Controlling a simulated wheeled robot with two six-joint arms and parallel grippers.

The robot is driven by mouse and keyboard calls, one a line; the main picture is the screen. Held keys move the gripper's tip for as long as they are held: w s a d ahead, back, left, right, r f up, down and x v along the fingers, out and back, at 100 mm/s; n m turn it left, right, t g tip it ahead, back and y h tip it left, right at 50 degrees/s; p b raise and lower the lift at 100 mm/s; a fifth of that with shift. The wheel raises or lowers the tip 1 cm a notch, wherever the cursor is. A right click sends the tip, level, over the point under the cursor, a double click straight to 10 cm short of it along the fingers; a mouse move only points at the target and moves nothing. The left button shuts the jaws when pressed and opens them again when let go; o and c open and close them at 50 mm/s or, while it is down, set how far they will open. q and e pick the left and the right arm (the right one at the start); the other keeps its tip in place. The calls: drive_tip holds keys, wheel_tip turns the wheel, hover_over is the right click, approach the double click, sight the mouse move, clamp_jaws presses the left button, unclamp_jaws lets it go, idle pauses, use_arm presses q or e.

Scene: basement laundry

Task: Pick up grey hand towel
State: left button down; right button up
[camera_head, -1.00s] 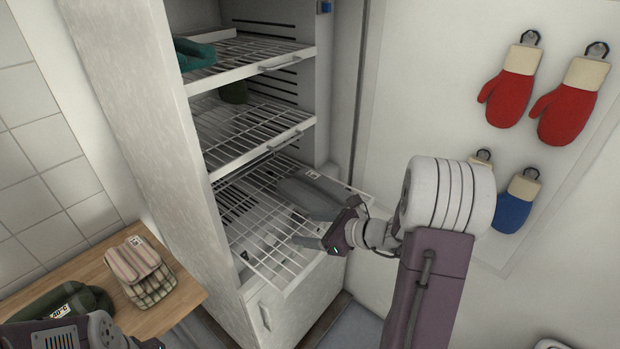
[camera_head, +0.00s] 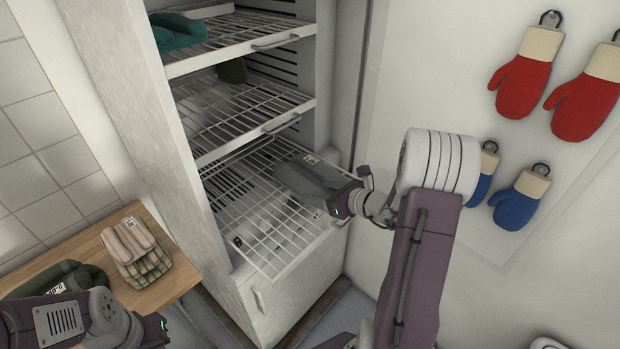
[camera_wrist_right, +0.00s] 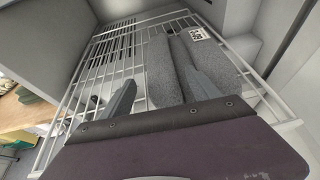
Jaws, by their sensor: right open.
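The grey hand towel (camera_head: 302,170), folded and with a small white label, lies on the pulled-out lowest wire shelf (camera_head: 262,245) of the white cabinet. My right gripper (camera_head: 334,196) is at the near right side of the towel. In the right wrist view the towel (camera_wrist_right: 166,72) shows between and beyond the open fingers (camera_wrist_right: 157,66). One finger overlaps the towel and the other is left of it, above the wires. Contact cannot be told. My left gripper (camera_head: 150,331) shows only in part at the bottom left; its fingers are not visible.
A teal cloth (camera_head: 180,32) lies on the top shelf and a dark green item (camera_head: 232,70) on the middle one. A wooden table (camera_head: 165,290) at left holds a striped folded cloth (camera_head: 135,252) and a dark green bundle (camera_head: 62,280). Red mittens (camera_head: 522,85) and blue mittens (camera_head: 520,200) hang at right.

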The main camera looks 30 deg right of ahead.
sight(310, 185)
drive_tip(key=x, duration=0.4)
drive_tip(key=shift+w+a+r+p, duration=0.1)
drive_tip(key=shift+w+r+p, duration=0.05)
drive_tip(key=shift+w+p, duration=0.3)
drive_tip(key=shift+w, duration=0.35)
drive_tip(key=shift+s, duration=0.1)
drive_tip(key=c, duration=0.4)
clamp_jaws()
drive_tip(key=shift+r, duration=0.5)
wheel_tip(310, 185, up, 3)
drive_tip(key=shift+f, duration=0.1)
drive_tip(key=s+r, duration=0.7)
drive_tip(key=s, duration=0.4)
drive_tip(key=shift+s+d+p, duration=0.3)
drive_tip(key=shift+d+p, duration=0.1)
drive_tip(key=shift+p, duration=0.05)
